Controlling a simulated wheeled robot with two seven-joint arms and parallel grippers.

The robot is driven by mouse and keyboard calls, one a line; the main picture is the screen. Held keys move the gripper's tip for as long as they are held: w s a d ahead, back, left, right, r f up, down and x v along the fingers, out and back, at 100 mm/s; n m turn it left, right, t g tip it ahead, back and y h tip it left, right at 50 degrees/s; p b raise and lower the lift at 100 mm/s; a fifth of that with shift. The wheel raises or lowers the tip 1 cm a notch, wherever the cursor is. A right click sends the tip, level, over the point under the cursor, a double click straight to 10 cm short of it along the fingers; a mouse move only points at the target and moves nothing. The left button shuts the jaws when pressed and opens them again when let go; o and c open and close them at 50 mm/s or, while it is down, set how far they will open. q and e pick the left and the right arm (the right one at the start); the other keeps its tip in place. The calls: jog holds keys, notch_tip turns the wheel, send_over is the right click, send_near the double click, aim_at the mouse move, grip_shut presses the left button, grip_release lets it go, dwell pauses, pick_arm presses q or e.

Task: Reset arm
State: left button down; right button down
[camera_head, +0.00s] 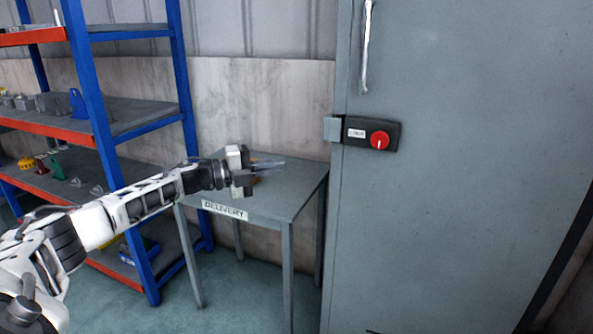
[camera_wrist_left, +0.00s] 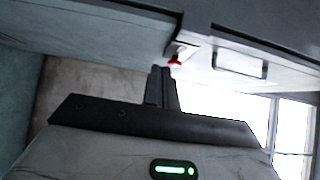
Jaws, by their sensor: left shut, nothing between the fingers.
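My left arm reaches in from the left in the head view. Its gripper (camera_head: 268,164) is shut and empty, above the small grey delivery table (camera_head: 285,205). In the left wrist view the fingers (camera_wrist_left: 162,84) are together with nothing between them. Something small and brownish shows just behind the gripper on the table, mostly hidden, and I cannot tell what it is. My right gripper is in neither view.
A tall grey cabinet (camera_head: 455,220) with a red rotary knob (camera_head: 379,140) stands right of the table. A blue and orange shelf rack (camera_head: 92,110) with several hoist parts stands at the left. The floor (camera_head: 245,290) under the table looks clear.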

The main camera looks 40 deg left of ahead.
pick_arm(q)
jog(key=s+d+f+n+y+p, duration=0.1)
jog(key=s+d+f+n, duration=0.3)
jog(key=d+f, duration=0.5)
jog(key=s+d+f+n+y+p, duration=0.1)
jog(key=d+f+n, duration=0.4)
jog(key=d+f, duration=0.4)
jog(key=s+d+f+n+g+y, duration=0.2)
jog(key=s+d+f+n, duration=0.1)
jog(key=s+d+n, duration=0.4)
jog(key=s+d+f+n+g+y+p, duration=0.1)
jog(key=s+d+n, duration=0.5)
jog(key=s, duration=0.8)
jog(key=shift+d+f+n+g+y, duration=0.4)
jog(key=shift+d+f+g+y, duration=0.3)
jog(key=shift+f+y, duration=0.15)
